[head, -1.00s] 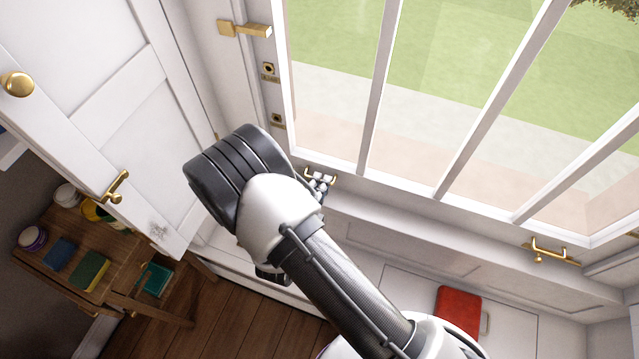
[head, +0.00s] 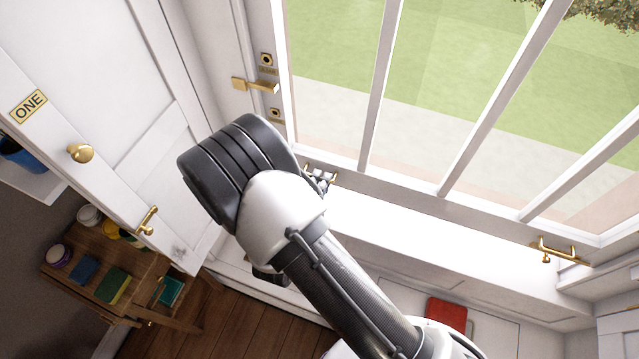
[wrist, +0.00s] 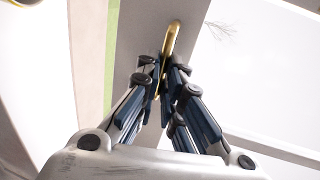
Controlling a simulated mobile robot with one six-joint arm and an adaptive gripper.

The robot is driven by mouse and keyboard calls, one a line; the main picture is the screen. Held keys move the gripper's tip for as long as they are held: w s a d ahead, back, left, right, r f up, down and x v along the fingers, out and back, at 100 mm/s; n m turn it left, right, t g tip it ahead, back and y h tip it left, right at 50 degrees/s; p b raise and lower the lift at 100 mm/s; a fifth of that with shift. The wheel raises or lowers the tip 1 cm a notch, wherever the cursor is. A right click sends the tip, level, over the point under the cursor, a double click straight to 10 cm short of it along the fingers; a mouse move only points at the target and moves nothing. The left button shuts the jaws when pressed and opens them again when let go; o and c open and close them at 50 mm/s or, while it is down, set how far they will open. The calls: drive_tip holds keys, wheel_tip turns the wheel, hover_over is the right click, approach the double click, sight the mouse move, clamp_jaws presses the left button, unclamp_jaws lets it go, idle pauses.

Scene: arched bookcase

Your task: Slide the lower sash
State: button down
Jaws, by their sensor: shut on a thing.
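The lower sash (head: 400,178) is a white window frame with glazing bars in the head view. Its bottom rail carries a brass pull at the left and a second brass pull (head: 555,249) at the right. My gripper (head: 322,178) is at the left pull, partly hidden behind my wrist. In the wrist view, my gripper (wrist: 162,85) is shut on the upright brass pull (wrist: 171,45). A brass lever (head: 255,85) sits at the window's left side, between two small brass sockets (head: 266,59). A bright sill (head: 430,240) shows below the rail.
A white door (head: 95,110) labelled ONE stands open at the left, with a brass knob (head: 80,153). A small wooden table (head: 150,270) with jars and sponges is below it. A red item (head: 447,314) lies by the panels below the sill.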

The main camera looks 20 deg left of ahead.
drive_tip(key=shift+r, duration=0.45)
drive_tip(key=c, duration=1.7)
unclamp_jaws()
drive_tip(key=shift+f, duration=0.1)
drive_tip(key=v, duration=1.2)
drive_tip(key=shift+d, duration=0.1)
